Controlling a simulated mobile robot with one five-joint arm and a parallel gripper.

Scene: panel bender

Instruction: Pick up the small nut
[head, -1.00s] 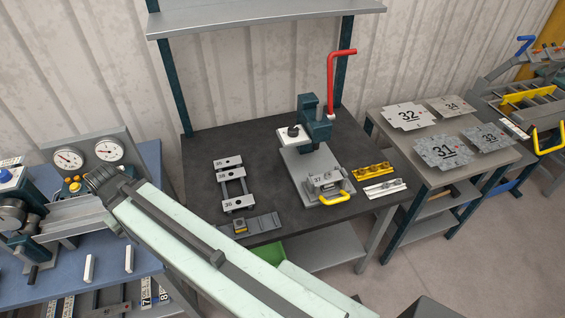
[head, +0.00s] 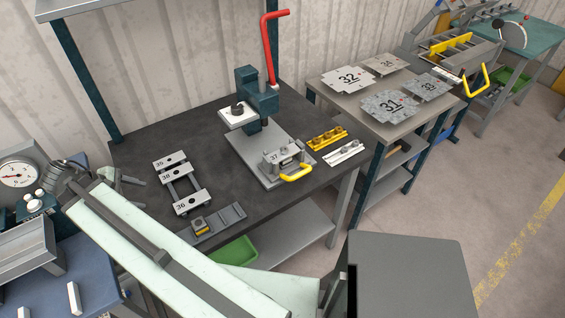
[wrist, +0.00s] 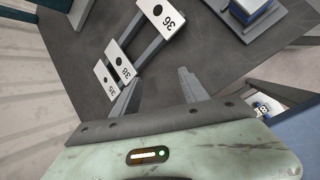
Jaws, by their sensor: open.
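My gripper (wrist: 160,74) is open and empty in the wrist view, with dark tabletop between its two grey fingers. A yellow holder (head: 327,138) and a silver holder (head: 344,152) lie at the bench's right side, each with small round pieces on top. These may be nuts, but they are too small to tell which is the small nut. My gripper is far from both holders, and neither shows in the wrist view.
A rack of plates 35, 38 and 36 (head: 180,183) lies nearest my gripper; it also shows in the wrist view (wrist: 160,15). A press (head: 257,95) with a red lever stands mid-bench. A grey tray (head: 225,220) with a yellow-and-dark block lies at the front edge.

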